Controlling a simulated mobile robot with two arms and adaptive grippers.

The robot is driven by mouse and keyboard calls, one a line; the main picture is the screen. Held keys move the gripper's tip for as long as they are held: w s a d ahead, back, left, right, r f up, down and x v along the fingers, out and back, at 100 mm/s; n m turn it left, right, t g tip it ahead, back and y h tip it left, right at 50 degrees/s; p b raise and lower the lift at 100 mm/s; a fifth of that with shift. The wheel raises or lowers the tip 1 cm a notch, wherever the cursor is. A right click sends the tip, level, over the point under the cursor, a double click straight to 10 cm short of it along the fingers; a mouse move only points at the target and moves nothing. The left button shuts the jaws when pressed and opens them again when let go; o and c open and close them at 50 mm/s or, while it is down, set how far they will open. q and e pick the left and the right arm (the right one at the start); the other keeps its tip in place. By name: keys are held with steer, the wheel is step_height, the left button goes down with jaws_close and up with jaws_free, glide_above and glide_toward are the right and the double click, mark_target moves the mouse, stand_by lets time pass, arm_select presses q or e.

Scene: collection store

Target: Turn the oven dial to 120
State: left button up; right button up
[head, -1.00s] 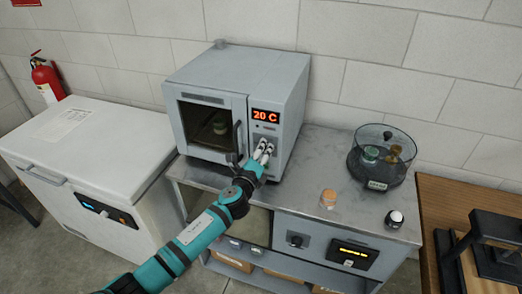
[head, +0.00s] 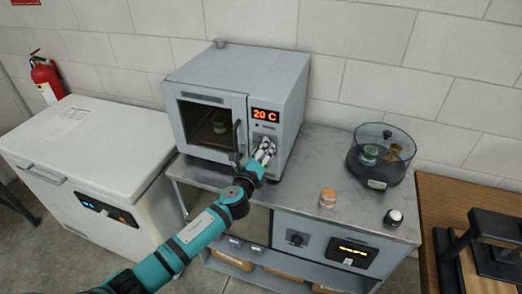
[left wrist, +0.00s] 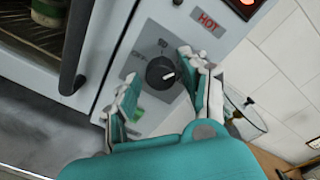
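The grey oven (head: 205,72) stands on the metal counter with its door shut, and its display (head: 265,115) reads 20 C. Its black round dial (left wrist: 161,73) shows in the left wrist view, with a white pointer mark toward the right and printed marks around it. My left gripper (head: 264,150) is at the oven's control panel, over the dial in the head view. In the left wrist view its two fingers (left wrist: 157,72) are spread on either side of the dial, with visible gaps. I cannot see contact. My right gripper is not in view.
The counter (head: 310,170) holds a clear round chamber (head: 380,158) with small jars inside, an orange-topped jar (head: 327,198) and a white-topped dark jar (head: 393,218). A white chest freezer (head: 90,140) stands left.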

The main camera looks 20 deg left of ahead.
arm_select(q)
steer(key=shift+o, duration=0.4)
steer(key=shift+r, duration=0.1)
steer(key=s, duration=1.2)
steer(key=shift+r, duration=0.25)
steer(key=shift+a, duration=0.1)
steer(key=s+a+f+n+g+b, duration=0.1)
steer(key=s+a+f+n+g, duration=0.25)
steer(key=f, duration=0.95)
steer(key=s+f+n+g+y+b, duration=0.15)
steer(key=s+f+n+g, duration=0.35)
steer(key=f, duration=0.9)
steer(key=s+a+f+n+g+b, duration=0.1)
steer(key=s+a+f+n+b, duration=0.15)
steer(key=s+f, duration=0.7)
steer(key=s+d+f+n+g+b, duration=0.1)
steer(key=s+f+n+g, duration=0.2)
steer(key=s+f, duration=0.9)
steer(key=s+d+f+n+g+h+b, duration=0.1)
steer(key=s+f+n+g, duration=0.3)
steer(key=s+f+n, duration=0.6)
steer(key=s+f, duration=0.2)
steer(key=s, duration=0.6)
steer(key=shift+s+d+f+b, duration=0.25)
steer(key=shift+s+d+b, duration=0.05)
steer(key=shift+s+b, duration=0.1)
